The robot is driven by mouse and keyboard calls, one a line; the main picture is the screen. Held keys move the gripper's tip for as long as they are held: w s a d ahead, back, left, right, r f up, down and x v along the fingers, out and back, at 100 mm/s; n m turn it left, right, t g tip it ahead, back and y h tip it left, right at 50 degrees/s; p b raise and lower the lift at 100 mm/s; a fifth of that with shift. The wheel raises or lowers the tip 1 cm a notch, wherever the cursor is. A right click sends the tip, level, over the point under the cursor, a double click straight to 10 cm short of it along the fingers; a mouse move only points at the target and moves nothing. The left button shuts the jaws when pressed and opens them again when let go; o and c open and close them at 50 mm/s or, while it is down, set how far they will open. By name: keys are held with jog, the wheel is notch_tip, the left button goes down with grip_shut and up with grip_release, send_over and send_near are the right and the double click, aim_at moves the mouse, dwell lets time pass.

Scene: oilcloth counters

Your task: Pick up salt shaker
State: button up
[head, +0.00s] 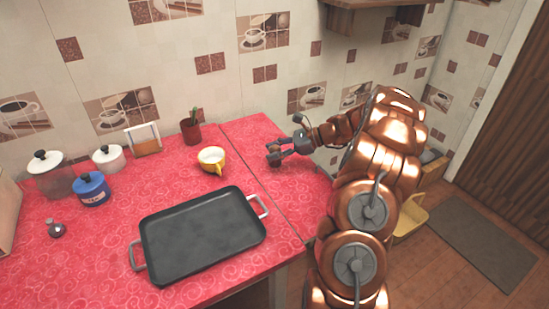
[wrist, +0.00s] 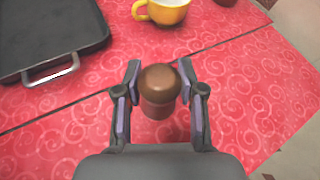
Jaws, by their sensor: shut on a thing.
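A brown salt shaker (wrist: 159,92) with a rounded top stands between the fingers of my gripper in the wrist view. My gripper (head: 273,155) is shut on it, over the right part of the red counter in the head view. The fingers hold the shaker from its left and right sides. In the head view the gripper hides most of the shaker. I cannot tell whether its base touches the counter.
A black tray (head: 203,237) with metal handles lies front centre. A yellow cup (head: 219,166) and brown utensil pot (head: 190,131) stand left of the gripper. A blue jar (head: 92,191), white jar (head: 109,160) and small dark bottle (head: 56,230) are further left.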

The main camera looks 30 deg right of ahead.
jog(key=s+a+r+b, duration=0.1)
jog(key=s+a, duration=0.3)
jog(key=s, duration=0.2)
jog(key=s+a+b, duration=0.1)
jog(key=s+a, duration=0.4)
jog(key=s, duration=0.2)
jog(key=w+a+r+m+t+h, duration=0.1)
jog(key=w+a+r+m+h, duration=0.1)
jog(key=w, duration=0.4)
jog(key=w+a+r+m+t+h, duration=0.2)
jog(key=w+a+r+m, duration=0.1)
jog(key=w, duration=0.4)
jog(key=w+a+r+m+t+h, duration=0.2)
jog(key=w+r+h, duration=0.1)
jog(key=w+r, duration=0.2)
jog(key=shift+w+a+m, duration=0.3)
jog(key=shift+w+a, duration=0.05)
jog(key=shift+w, duration=0.65)
